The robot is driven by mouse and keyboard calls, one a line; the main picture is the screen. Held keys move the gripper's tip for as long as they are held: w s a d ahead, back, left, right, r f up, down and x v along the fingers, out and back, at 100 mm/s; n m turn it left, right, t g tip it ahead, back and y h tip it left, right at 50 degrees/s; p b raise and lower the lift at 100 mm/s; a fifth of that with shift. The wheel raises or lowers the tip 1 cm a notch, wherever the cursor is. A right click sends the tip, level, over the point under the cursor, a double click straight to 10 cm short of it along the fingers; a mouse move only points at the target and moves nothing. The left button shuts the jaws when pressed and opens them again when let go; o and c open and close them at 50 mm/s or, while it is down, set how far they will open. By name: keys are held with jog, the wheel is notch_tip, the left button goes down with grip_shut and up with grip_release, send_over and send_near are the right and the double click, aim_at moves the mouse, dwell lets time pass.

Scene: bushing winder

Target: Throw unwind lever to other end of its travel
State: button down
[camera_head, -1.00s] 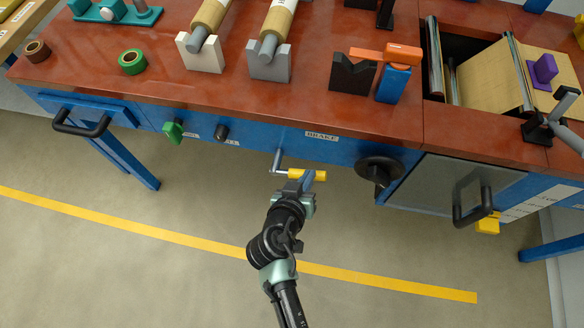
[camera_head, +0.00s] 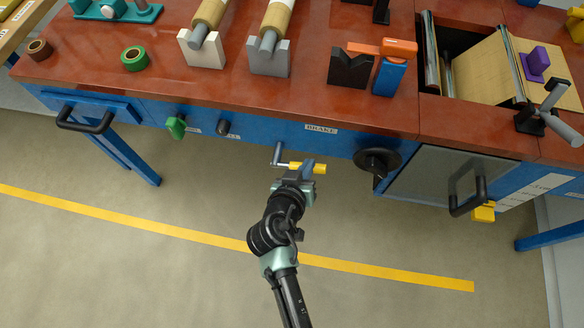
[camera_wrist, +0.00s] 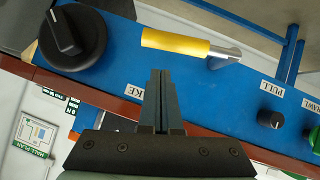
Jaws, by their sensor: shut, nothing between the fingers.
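A crank-like lever with a yellow grip (camera_head: 319,168) and a grey arm (camera_head: 278,153) sticks out from the blue front panel, below a BRAKE label. I read no unwind label, so I cannot tell for sure that this is the unwind lever. In the wrist view its yellow grip (camera_wrist: 175,42) lies roughly level, with the grey end to its right. My gripper (camera_head: 298,170) is at the grip in the head view and covers part of it. In the wrist view my gripper (camera_wrist: 161,73) is shut and empty, its tips just below the grip; contact cannot be told.
A black rotary knob (camera_head: 377,162) sits right of the lever. A drawer handle (camera_head: 86,118) and a door handle (camera_head: 468,194) jut out. Floor before the panel is clear.

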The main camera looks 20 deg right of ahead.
jog(key=v, duration=1.1)
jog(key=shift+d+r, duration=0.3)
jog(key=shift+r, duration=0.1)
jog(key=shift+w, duration=0.15)
